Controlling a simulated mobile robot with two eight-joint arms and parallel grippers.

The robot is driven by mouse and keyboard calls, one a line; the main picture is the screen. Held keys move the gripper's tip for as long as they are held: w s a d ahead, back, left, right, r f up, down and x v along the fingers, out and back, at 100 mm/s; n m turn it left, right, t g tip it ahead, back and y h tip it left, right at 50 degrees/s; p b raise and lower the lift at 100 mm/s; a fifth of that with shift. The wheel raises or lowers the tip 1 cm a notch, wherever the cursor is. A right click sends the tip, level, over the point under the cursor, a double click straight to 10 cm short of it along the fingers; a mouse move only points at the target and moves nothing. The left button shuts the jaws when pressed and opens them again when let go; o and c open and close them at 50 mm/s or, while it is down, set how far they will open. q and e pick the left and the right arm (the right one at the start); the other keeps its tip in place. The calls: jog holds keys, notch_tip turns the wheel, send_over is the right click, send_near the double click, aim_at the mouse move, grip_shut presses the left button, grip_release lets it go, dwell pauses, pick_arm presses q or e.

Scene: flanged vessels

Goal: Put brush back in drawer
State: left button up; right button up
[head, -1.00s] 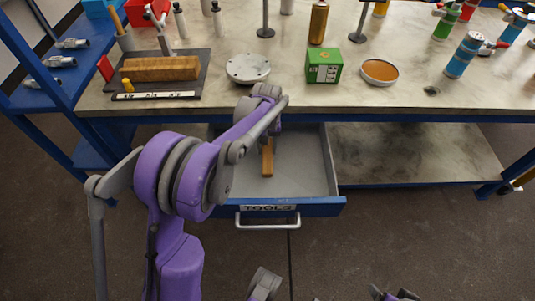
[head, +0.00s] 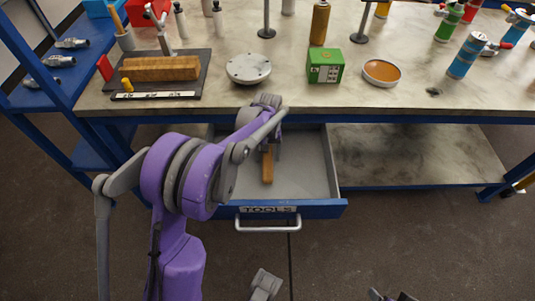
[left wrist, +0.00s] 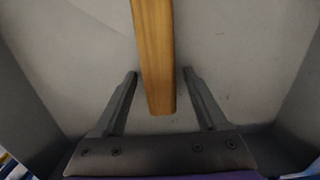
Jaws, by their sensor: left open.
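The brush shows as a light wooden handle (head: 268,167) inside the open drawer (head: 310,210), whose blue front is labelled TOOLS. The far part of the brush is hidden by my left arm in the head view. My left gripper (head: 266,140) is down in the drawer over the brush. In the left wrist view, its two grey fingers (left wrist: 160,76) stand apart on either side of the handle (left wrist: 155,50), with a gap on each side. Parts of my body show at the bottom edge of the head view; the state of my right gripper is unclear.
The workbench top (head: 215,95) lies above the drawer. On it are a wooden block (head: 160,68) on a dark board, a white flanged disc (head: 249,68), a green box (head: 325,66) and an amber dish (head: 381,72). The drawer floor right of the brush is clear.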

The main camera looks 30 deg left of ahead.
pick_arm(q)
notch_tip(320, 180, up, 12)
jog(key=p, duration=0.3)
jog(key=s+d+r+m+t, duration=0.1)
jog(key=s+d, duration=0.2)
jog(key=s, duration=0.2)
jog(key=s+d+r+m+t, duration=0.1)
jog(key=s+d+m, duration=0.1)
jog(key=s, duration=0.4)
jog(key=s+d+r+m+t, duration=0.1)
jog(key=s+d, duration=0.3)
jog(key=s, duration=0.2)
jog(key=shift+d+r, duration=0.2)
jog(key=shift+d, duration=0.05)
jog(key=s+d+f+m+t, duration=0.2)
jog(key=s+f, duration=0.2)
jog(key=s, duration=0.4)
jog(key=shift+s+d, duration=0.25)
jog(key=shift+s, duration=0.1)
jog(key=shift+c, duration=0.2)
